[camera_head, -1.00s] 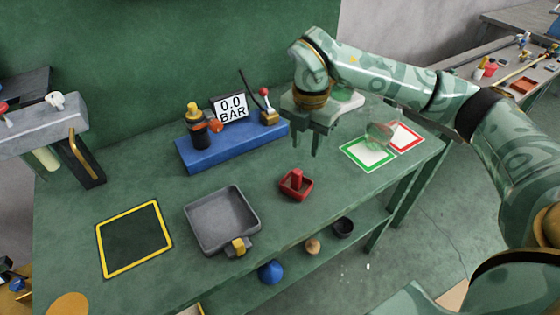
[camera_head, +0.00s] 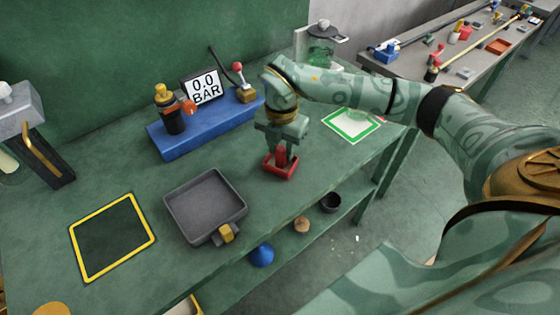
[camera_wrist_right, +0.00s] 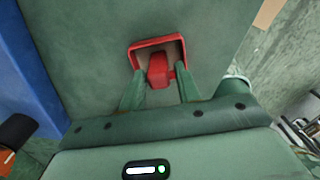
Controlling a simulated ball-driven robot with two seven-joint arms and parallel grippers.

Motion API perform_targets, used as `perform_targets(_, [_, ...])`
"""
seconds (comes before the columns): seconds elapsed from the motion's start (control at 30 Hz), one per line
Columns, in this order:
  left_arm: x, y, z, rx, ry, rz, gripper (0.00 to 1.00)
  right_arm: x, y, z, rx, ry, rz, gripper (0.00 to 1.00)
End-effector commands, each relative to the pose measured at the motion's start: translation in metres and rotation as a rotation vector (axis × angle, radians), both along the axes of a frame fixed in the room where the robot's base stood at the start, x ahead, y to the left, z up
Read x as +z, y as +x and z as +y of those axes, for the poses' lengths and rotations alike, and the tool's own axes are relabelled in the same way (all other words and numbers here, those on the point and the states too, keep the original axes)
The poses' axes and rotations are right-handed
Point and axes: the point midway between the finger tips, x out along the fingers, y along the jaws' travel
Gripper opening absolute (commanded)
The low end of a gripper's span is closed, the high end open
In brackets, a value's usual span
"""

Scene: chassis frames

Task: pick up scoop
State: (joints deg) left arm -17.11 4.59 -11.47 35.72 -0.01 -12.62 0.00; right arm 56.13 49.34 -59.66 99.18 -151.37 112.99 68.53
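The red scoop (camera_head: 280,165) stands on the green table, right of the grey pan. It is a small open red tray with an upright red handle. In the right wrist view the scoop (camera_wrist_right: 140,45) lies straight ahead of the fingers. My right gripper (camera_head: 280,148) is lowered over it. Its two fingers (camera_wrist_right: 159,75) stand on either side of the handle, apart, with a small gap seeming to show beside it. The handle's lower part is partly hidden by the fingers in the head view. My left gripper is not in view.
A grey pan (camera_head: 205,205) and a yellow-edged dark square (camera_head: 112,236) lie to the left. A blue block (camera_head: 205,128) with a gauge reading 0.0 BAR stands behind. A green-edged white card (camera_head: 352,125) lies right. A lower shelf holds small items.

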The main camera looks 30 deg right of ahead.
Motion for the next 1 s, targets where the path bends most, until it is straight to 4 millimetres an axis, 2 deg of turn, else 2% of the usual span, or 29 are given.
perform_targets(0.03, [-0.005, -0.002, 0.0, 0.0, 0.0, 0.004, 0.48, -0.013, 0.0, 0.001, 0.0, 0.0, 0.006, 0.33])
perform_targets(0.1, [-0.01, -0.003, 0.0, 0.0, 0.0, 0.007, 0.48, -0.026, 0.001, 0.001, 0.0, 0.0, 0.008, 0.33])
perform_targets(0.23, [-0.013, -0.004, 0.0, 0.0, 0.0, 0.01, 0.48, -0.04, 0.001, 0.0, 0.0, 0.0, 0.004, 0.33])
perform_targets(0.43, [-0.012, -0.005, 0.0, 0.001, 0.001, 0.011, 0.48, -0.039, 0.001, 0.0, 0.0, 0.0, 0.002, 0.33])
perform_targets(0.53, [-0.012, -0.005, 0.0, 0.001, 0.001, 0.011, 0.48, -0.039, 0.001, 0.0, 0.0, 0.0, 0.002, 0.05])
perform_targets(0.57, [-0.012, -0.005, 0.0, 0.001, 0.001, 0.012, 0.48, -0.039, 0.001, 0.0, 0.0, 0.0, 0.002, 0.0])
perform_targets(0.87, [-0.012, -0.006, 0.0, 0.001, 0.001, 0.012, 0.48, -0.038, 0.001, 0.0, 0.0, -0.001, 0.002, 0.0])
perform_targets(1.0, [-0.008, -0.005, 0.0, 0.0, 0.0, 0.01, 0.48, -0.028, 0.001, 0.0, 0.001, -0.001, 0.0, 0.0])
